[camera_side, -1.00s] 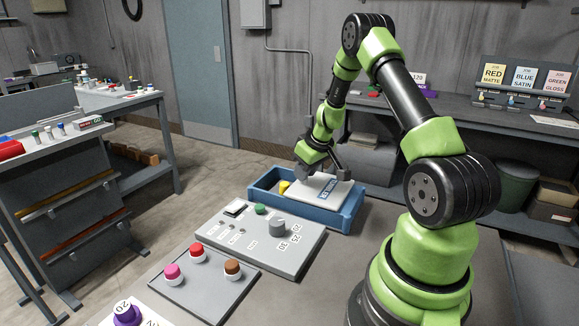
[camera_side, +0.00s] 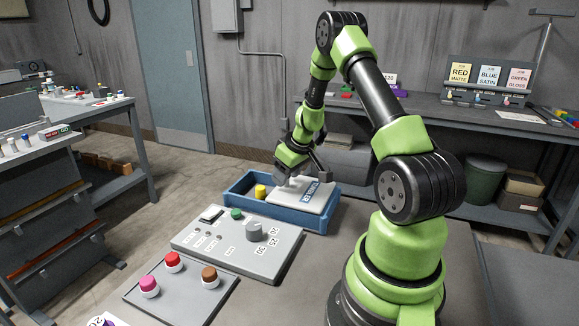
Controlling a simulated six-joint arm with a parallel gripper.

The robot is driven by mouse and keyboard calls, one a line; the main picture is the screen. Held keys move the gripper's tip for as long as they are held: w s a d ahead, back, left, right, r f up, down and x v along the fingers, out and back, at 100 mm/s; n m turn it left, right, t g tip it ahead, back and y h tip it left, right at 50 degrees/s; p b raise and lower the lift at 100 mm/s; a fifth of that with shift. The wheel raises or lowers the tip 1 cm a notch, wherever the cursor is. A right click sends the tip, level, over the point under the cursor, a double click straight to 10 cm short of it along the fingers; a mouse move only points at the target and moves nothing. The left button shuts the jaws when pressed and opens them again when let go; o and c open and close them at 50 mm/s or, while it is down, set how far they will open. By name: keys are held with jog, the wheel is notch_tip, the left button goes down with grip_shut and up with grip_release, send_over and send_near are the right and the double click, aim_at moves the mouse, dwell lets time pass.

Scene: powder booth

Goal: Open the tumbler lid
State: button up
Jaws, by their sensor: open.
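The tumbler is a blue open-topped box (camera_side: 292,219) on the bench, centre of the side view. Its pale grey lid (camera_side: 296,203), marked with a blue label, covers the right part and leaves the left end uncovered. A yellow cylinder (camera_side: 261,191) shows inside the uncovered end. My gripper (camera_side: 297,178) is open and low at the far side of the lid, with its fingers spread. I cannot tell whether a finger touches the lid. The arm hides part of the box's far wall.
A grey panel (camera_side: 205,243) with a green button (camera_side: 237,214) and a grey knob (camera_side: 255,231) stands in front of the box. A tray (camera_side: 178,290) with pink, red and brown capped jars lies nearer. A shelf bench (camera_side: 420,107) stands behind.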

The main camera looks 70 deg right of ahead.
aim_at(298, 191)
jog(key=v, duration=0.9)
jog(key=shift+r, duration=0.35)
jog(key=shift+a, duration=0.1)
jog(key=w+a+r+t+y, duration=0.1)
jog(key=a+r, duration=0.4)
jog(key=a, duration=0.3)
jog(key=a+r+t, duration=0.1)
jog(key=a+r, duration=0.5)
jog(key=a, duration=0.1)
jog(key=s+a+r+m+y, duration=0.1)
jog(key=s+a+r+y, duration=0.1)
jog(key=s+a, duration=0.8)
jog(key=a+r, duration=0.1)
jog(key=a, duration=0.1)
jog(key=shift+s+a+r+t, duration=0.15)
jog(key=shift+s+a+t, duration=0.15)
jog(key=shift+a+t, duration=0.1)
